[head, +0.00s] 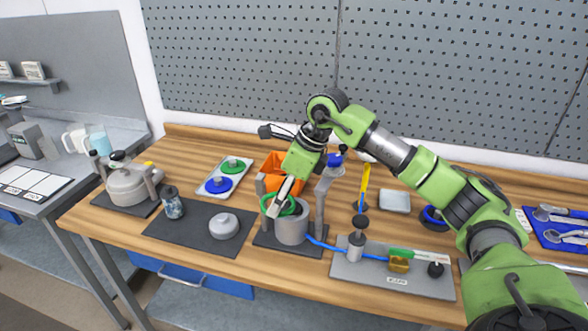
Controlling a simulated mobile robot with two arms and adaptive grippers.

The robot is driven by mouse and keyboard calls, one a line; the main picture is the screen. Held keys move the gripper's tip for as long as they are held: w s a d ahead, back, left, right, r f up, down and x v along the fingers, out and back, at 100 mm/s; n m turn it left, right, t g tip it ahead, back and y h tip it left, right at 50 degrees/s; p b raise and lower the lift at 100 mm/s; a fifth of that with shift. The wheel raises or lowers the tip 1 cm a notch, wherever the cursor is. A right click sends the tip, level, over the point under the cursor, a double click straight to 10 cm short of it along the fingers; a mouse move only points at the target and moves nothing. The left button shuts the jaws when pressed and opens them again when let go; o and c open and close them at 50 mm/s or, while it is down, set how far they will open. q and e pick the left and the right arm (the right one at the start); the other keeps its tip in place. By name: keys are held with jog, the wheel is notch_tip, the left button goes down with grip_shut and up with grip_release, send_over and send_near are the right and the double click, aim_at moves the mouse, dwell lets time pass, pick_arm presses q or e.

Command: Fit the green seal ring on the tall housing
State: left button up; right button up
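The tall housing (291,231) is a grey cylinder standing on a dark mat between grey upright posts, right of the middle of the bench. The green seal ring (293,209) is at the housing's top, partly hidden behind my gripper. It looks a little off to the left of the housing; I cannot tell whether it touches the rim. My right gripper (276,208) reaches down from above, its fingers closed on the ring. My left gripper is not in view.
A white tray (203,192) holds a green and a blue part. An orange bin (271,166) stands behind the housing. A grey lid (223,226) lies on a dark mat beside a jar (173,204). A grey plate (345,272) with a blue hose is at right.

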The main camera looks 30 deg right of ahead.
jog(key=w+d+r+m, duration=0.1)
jog(key=m, duration=0.1)
jog(key=d+m+h, duration=0.1)
jog(key=d, duration=0.1)
jog(key=w+d+r+m+t+h, duration=0.1)
jog(key=d+m, duration=0.1)
jog(key=shift+w+d+r+m+p, duration=0.2)
jog(key=shift+w+r+m+p, duration=0.1)
pick_arm(q)
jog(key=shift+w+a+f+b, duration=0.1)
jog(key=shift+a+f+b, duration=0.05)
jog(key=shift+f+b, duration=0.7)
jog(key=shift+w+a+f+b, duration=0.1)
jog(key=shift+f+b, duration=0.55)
jog(key=shift+b, duration=0.3)
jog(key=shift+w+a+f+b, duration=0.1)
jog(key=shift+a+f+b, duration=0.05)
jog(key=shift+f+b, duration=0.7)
pick_arm(e)
jog(key=shift+f, duration=3.7)
jog(key=shift+f, duration=0.15)
pick_arm(q)
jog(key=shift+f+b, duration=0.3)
jog(key=shift+b, duration=0.2)
pick_arm(e)
jog(key=shift+f, duration=0.45)
jog(key=shift+s, duration=0.1)
jog(key=o, duration=1)
